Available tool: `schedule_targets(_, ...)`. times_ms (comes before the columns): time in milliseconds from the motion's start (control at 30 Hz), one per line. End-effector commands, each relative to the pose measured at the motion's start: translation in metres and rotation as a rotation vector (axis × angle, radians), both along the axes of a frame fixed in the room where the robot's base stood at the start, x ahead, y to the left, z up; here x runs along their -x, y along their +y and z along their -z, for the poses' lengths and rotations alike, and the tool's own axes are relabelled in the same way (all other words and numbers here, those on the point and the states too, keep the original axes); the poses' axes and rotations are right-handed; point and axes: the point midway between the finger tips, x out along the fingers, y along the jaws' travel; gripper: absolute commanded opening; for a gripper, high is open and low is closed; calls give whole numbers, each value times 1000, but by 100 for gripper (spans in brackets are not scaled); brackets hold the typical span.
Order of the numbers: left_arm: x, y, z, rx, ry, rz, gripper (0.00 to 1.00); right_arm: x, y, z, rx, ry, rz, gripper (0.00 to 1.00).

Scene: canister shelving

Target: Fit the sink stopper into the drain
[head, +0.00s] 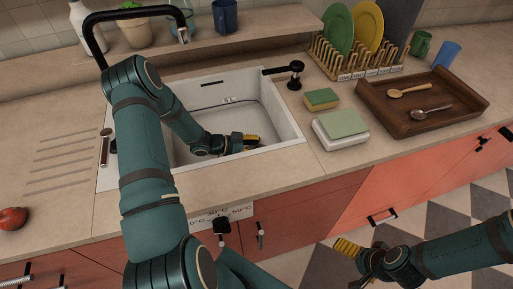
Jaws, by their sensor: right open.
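The white sink (285,130) is set into the counter at the middle of the head view. My left arm crosses it, and the left gripper (252,141) is low inside the basin, near its right side. Its yellow-padded fingers are small and seen edge-on, so I cannot tell whether they are apart or hold something. I cannot make out the stopper or the drain; part of the basin floor is hidden behind my left arm and gripper. My right gripper (350,262) is open and empty over the floor, in front of the red cabinets and away from the sink.
A black tap (130,13) arches behind my left arm, and a black lever fitting (295,75) stands at the sink's back right corner. A sponge (322,98), a white box with a green pad (341,127), a wooden tray (423,105) and a dish rack (355,62) occupy the right counter.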

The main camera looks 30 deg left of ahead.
Motion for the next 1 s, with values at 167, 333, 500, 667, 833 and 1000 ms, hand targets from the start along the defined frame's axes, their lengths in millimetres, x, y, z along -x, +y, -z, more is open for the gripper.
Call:
schedule_targets(167,0,0,0,1,1,0,48,0,0,0,0,0,0,100)
schedule_targets(333,0,0,-2,0,0,0,48,0,0,0,0,0,0,100)
schedule_targets(500,-1,0,-22,-2,-2,1,48,0,0,0,0,0,0,100)
schedule_targets(667,0,0,-52,-2,-2,1,48,0,0,0,0,0,0,100)
schedule_targets(833,0,0,-81,-2,-2,1,48,0,0,0,0,0,0,100)
schedule_targets(1000,0,0,-96,-1,-1,0,48,0,0,0,0,0,0,100)
